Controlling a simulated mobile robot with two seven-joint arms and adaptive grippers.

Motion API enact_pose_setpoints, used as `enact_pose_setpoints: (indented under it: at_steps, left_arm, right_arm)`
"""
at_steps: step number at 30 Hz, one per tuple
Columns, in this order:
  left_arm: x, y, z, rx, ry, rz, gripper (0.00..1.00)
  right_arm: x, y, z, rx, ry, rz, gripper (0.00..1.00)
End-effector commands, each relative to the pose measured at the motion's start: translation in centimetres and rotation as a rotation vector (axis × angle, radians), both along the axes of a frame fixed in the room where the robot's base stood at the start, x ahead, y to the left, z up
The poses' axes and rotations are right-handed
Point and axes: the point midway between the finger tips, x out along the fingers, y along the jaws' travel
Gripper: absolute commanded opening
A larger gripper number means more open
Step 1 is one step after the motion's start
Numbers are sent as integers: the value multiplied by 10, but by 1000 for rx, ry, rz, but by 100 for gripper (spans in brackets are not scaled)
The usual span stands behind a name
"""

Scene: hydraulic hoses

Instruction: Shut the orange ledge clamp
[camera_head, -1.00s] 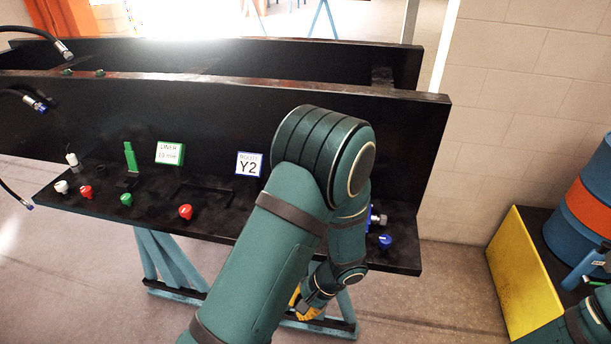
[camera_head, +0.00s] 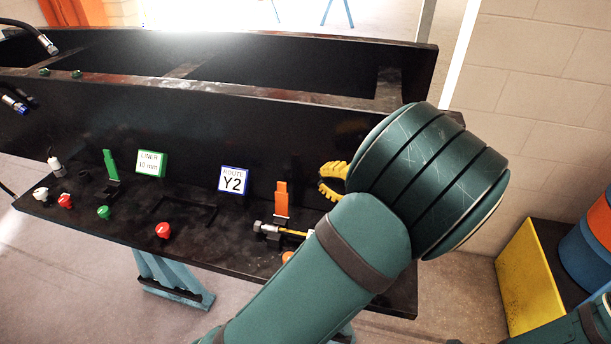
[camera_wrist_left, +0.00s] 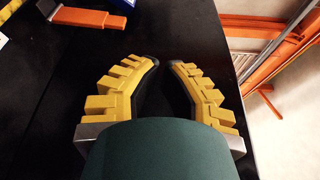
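The orange ledge clamp (camera_head: 281,200) is on the black ledge to the right of the Y2 sign, its orange lever standing upright. A metal fitting with a yellow part (camera_head: 275,229) lies at the lever's foot; my left arm hides its right end. My left gripper (camera_head: 333,180), with yellow ridged fingers, is right of the clamp and apart from it, partly hidden by my arm. In the left wrist view its fingers (camera_wrist_left: 165,63) are apart with nothing between them. The orange lever (camera_wrist_left: 85,17) shows there at the upper left. My right gripper is not in view.
A green clamp (camera_head: 110,165) with an upright lever stands farther left. Red (camera_head: 162,230), green (camera_head: 104,212) and white (camera_head: 40,194) knobs line the ledge (camera_head: 225,245). The black upright wall (camera_head: 210,130) runs close behind.

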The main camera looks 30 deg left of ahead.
Motion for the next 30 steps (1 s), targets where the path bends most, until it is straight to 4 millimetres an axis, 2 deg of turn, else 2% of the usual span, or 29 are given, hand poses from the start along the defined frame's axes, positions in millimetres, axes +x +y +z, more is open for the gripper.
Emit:
enact_pose_setpoints:
  at_steps: [1,3,9,12,17,20,30]
  left_arm:
    - [0,0,-20,0,2,0,0]
    - [0,0,-33,-1,2,0,0]
    - [0,0,-65,-2,2,0,0]
    - [0,0,-74,-2,3,0,0]
    - [0,4,-76,-2,3,1,0]
    - [1,13,-76,-2,3,1,0]
    - [6,70,-79,-2,3,3,0]
  right_arm:
    - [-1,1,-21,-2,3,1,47]
    - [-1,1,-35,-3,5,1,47]
    - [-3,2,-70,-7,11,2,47]
    - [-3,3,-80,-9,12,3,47]
    - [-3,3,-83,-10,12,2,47]
    - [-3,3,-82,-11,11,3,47]
    - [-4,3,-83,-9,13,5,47]
